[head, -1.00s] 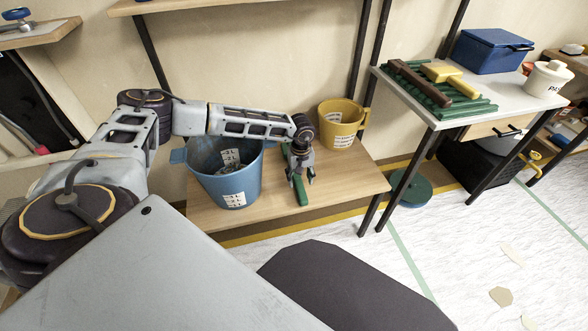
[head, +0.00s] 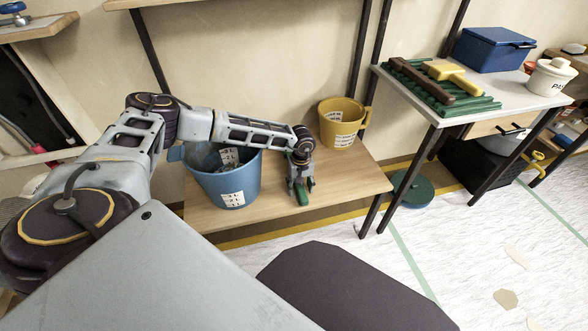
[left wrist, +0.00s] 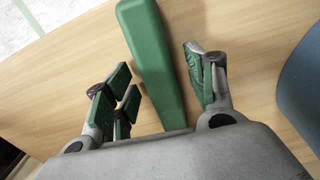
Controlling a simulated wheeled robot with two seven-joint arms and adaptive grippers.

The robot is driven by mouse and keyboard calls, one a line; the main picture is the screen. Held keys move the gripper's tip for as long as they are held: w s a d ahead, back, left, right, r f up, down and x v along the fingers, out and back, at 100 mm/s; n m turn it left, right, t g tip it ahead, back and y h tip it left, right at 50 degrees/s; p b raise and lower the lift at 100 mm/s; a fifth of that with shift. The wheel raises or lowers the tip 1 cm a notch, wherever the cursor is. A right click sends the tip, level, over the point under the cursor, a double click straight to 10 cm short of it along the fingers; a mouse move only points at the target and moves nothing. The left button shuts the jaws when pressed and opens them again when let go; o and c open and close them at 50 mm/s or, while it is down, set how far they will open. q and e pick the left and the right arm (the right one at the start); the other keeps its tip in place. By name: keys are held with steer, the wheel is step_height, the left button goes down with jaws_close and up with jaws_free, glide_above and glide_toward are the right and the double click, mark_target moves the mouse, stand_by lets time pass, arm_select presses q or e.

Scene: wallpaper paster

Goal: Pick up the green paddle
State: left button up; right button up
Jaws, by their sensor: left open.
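The green paddle (left wrist: 155,55) lies on the light wooden shelf. In the left wrist view its wide end points up and its narrower end runs down behind the gripper body. In the head view a small green part of the paddle (head: 301,196) shows below the gripper; the rest is hidden. My left gripper (left wrist: 163,85) is open, with its green-padded fingers on either side of the paddle and visible gaps to it. It also shows in the head view (head: 301,184), low over the shelf. My right gripper is not in view.
A blue bucket (head: 232,185) stands on the shelf (head: 260,215) left of the gripper, and a yellow jug (head: 339,128) stands behind it to the right. A white table (head: 515,92) with a green rack and a blue box is at the right.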

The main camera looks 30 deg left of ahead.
arm_select(q)
steer(key=shift+c, duration=0.3)
steer(key=c, duration=1)
steer(key=shift+r, duration=0.1)
steer(key=shift+c, duration=0.2)
